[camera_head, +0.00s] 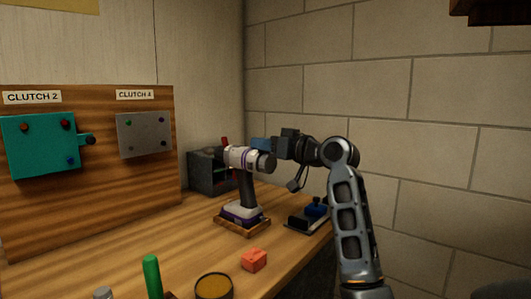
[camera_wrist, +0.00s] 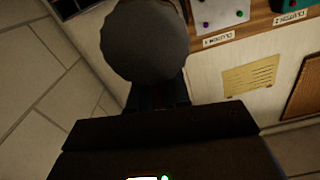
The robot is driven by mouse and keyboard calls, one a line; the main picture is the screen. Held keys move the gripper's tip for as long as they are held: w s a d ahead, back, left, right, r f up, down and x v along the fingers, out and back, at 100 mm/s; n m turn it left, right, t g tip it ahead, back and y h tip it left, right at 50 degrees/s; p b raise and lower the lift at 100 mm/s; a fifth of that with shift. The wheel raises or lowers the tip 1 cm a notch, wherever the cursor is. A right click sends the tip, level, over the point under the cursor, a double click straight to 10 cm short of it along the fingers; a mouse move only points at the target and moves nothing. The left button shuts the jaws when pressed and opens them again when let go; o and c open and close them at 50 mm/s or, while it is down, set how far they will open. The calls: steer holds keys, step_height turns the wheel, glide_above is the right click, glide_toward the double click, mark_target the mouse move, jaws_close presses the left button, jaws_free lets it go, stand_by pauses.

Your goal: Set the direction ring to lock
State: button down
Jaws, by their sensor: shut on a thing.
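The drill (camera_head: 238,157) is white and purple with a dark grip. It stands upright on a small wooden base (camera_head: 244,229) on the bench, its dark round nose (camera_head: 266,163) facing right. My gripper (camera_head: 264,145) reaches in from the right, at the upper front of the drill, with a blue part showing at its tip. It is shut on the drill's front. The direction ring is not clearly visible, and its setting cannot be read. In the wrist view a grey round end (camera_wrist: 150,42) fills the top middle, and dark gripper parts (camera_wrist: 160,130) hide the contact.
A wooden board with a teal box (camera_head: 38,145) and a grey box (camera_head: 144,135) stands at left. A dark bin (camera_head: 210,172) is behind the drill.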

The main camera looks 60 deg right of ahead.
steer(key=shift+a+n+b, duration=0.4)
steer(key=shift+n+b, duration=0.2)
steer(key=shift+n, duration=0.3)
steer(key=shift+w, duration=0.1)
steer(key=c, duration=1.2)
jaws_free()
steer(key=shift+o, duration=0.2)
steer(key=v, duration=0.7)
steer(key=shift+s+b, duration=0.3)
steer(key=shift+s, duration=0.1)
steer(key=shift+s+a, duration=0.1)
steer(key=shift+a, duration=0.05)
